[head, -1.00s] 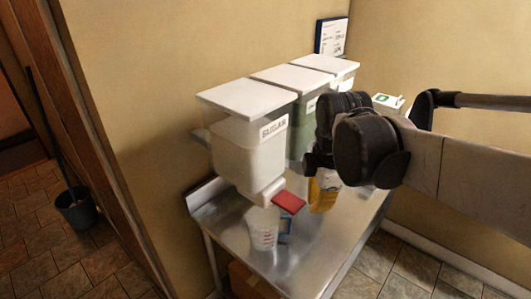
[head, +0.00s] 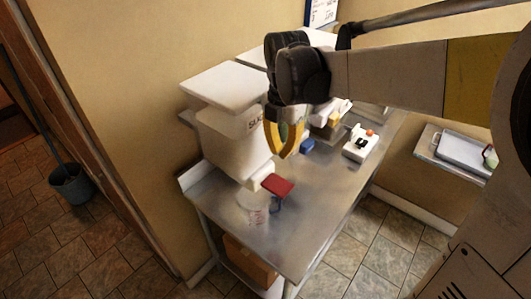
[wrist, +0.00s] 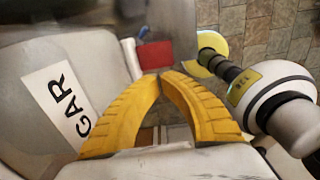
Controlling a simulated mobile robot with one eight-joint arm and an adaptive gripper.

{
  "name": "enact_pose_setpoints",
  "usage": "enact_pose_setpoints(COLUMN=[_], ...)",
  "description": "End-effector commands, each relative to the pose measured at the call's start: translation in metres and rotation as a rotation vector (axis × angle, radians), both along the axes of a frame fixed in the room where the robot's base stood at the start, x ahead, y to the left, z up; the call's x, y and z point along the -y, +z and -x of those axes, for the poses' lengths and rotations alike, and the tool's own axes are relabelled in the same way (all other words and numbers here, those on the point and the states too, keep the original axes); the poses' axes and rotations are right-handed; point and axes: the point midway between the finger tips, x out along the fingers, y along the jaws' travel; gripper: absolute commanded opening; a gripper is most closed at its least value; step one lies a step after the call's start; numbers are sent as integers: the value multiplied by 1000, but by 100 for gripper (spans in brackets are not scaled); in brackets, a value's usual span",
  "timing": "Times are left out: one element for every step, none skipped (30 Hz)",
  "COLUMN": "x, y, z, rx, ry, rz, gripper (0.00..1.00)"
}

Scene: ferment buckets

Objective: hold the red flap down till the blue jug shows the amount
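The red flap (head: 278,184) sticks out at the foot of the white dispenser labelled SUGAR (head: 232,138). The red flap (wrist: 155,53) also shows in the wrist view just beyond the fingertips. The clear jug (head: 252,211), with red marks and a blue handle, stands on the metal table below the flap; its fill level cannot be read. My gripper (head: 287,154) has yellow fingers whose tips meet with nothing seen between them. It is above the flap, apart from it.
Other white-lidded dispensers stand behind, partly hidden by my arm. A white device with an orange part (head: 361,144) and a small blue object (head: 307,146) are on the metal table (head: 310,215). A side table with a tray (head: 464,152) is at right. A grey bucket (head: 72,186) stands at left.

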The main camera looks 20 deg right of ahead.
Motion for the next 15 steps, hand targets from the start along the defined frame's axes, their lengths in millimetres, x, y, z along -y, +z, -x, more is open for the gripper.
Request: enact_pose_setpoints(x=[0, 0, 0, 0, 0, 0, 0, 0, 0, 0, 0, 0, 0, 0, 0], y=[-7, -12, -20, -26, -32, -41, -48, -55, -63, -70, -76, -84, -90, -96, -102], z=[0, 0, 0, 0, 0, 0, 0, 0, 0, 0, 0, 0, 0, 0, 0], rx=[0, 0, 0, 0, 0, 0, 0, 0, 0, 0, 0, 0, 0, 0, 0], ry=[0, 0, 0, -1, -1, -1, -1, -1, -1, -1, -1, -1, -1, -1, -1], rz=[0, 0, 0, 0, 0, 0, 0, 0, 0, 0, 0, 0, 0, 0, 0], gripper=[0, 0, 0, 0, 0, 0, 0, 0, 0, 0, 0, 0, 0, 0, 0])
